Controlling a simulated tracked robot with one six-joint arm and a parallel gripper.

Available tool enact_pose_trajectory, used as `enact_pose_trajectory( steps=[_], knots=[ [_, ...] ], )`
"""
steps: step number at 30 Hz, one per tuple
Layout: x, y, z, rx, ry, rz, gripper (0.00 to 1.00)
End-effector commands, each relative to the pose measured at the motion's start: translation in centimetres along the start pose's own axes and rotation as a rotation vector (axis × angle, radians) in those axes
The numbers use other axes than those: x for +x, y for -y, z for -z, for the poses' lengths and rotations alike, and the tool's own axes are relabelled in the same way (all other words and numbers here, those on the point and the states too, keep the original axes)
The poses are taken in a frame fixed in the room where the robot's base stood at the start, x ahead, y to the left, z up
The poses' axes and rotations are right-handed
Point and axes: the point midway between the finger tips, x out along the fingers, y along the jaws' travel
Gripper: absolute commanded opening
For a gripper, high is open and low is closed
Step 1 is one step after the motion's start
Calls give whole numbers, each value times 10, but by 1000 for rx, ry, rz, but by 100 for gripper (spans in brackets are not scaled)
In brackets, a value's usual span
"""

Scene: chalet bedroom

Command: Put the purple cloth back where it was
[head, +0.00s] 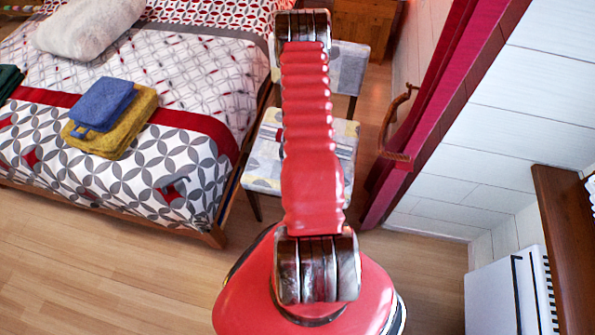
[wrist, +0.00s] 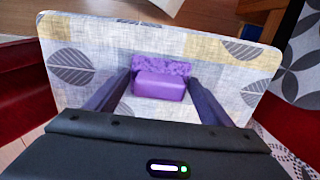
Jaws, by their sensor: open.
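The purple cloth (wrist: 158,86) lies on the leaf-patterned chair seat (wrist: 80,45) in the wrist view. It looks like a small folded bundle, smooth on the near part and rough-textured along the far edge. My gripper (wrist: 160,79) is open above the seat, with one dark finger on each side of the cloth. I cannot tell whether the fingers touch it. In the head view the same chair seat (head: 262,165) shows beside the bed, but my arm covers its middle, and the cloth and gripper are hidden there.
A bed (head: 200,65) stands at left with a blue folded cloth (head: 102,103) on a yellow one (head: 112,128). A red curtain (head: 432,110) hangs right of the chair. A white cabinet (head: 495,298) is at lower right. Wooden floor (head: 110,270) is clear at lower left.

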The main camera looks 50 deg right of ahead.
Motion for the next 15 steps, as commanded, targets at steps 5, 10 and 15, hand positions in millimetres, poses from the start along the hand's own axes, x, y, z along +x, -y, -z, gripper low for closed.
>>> enact_pose_trajectory(
  steps=[5, 10, 15],
  knots=[
    [-2, 0, 0, 0, 0, 0, 74],
    [-12, 0, 1, 0, -2, 0, 74],
    [-31, 0, 1, 0, -1, 0, 74]
  ],
)
